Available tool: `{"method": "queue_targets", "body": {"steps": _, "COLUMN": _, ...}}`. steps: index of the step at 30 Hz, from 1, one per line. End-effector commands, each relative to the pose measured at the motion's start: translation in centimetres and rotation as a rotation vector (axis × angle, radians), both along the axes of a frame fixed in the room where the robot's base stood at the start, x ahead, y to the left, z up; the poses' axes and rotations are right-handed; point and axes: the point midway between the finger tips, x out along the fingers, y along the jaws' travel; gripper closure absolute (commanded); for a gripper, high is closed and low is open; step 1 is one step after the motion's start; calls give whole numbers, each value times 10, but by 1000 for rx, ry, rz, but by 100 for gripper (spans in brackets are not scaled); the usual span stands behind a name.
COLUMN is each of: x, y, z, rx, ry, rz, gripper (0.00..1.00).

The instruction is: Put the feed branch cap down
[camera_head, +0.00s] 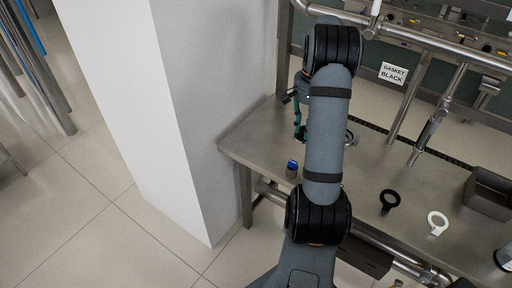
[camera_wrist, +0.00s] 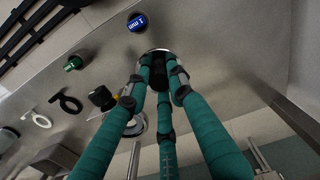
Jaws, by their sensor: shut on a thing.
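In the wrist view, the teal fingers of my gripper (camera_wrist: 160,75) close around a round shiny metal piece, which I take to be the feed branch cap (camera_wrist: 148,54). Only its bright rim shows; the fingers hide the rest. It is close to the steel bench top, but I cannot tell whether it touches. In the head view, my gripper (camera_head: 299,118) is over the far left part of the bench, mostly hidden behind my arm. The cap cannot be made out there.
On the steel bench (camera_head: 255,140) are a blue-topped piece (camera_head: 292,168), a black gasket (camera_head: 390,201), a white gasket (camera_head: 437,223) and a dark tray (camera_head: 488,194). A green-topped piece (camera_wrist: 73,62) and a black knob (camera_wrist: 102,97) show in the wrist view. A white pillar (camera_head: 170,110) stands left.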

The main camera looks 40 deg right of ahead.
Motion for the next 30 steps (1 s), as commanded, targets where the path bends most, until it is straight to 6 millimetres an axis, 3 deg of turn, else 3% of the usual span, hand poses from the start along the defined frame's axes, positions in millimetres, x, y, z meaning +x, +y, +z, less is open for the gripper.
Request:
{"method": "queue_targets", "body": {"steps": 5, "x": 16, "y": 12, "z": -14, "rx": 3, "ry": 3, "rz": -4, "gripper": 100}}
{"method": "queue_targets", "body": {"steps": 12, "x": 64, "y": 43, "z": -47, "rx": 2, "ry": 4, "rz": -2, "gripper": 100}}
{"method": "queue_targets", "body": {"steps": 18, "x": 90, "y": 58, "z": -65, "rx": 0, "ry": 1, "rz": -6, "gripper": 100}}
{"method": "queue_targets", "body": {"steps": 23, "x": 95, "y": 62, "z": -74, "rx": 1, "ry": 2, "rz": -7, "gripper": 100}}
{"method": "queue_targets", "body": {"steps": 30, "x": 95, "y": 62, "z": -106, "rx": 2, "ry": 3, "rz": -7, "gripper": 100}}
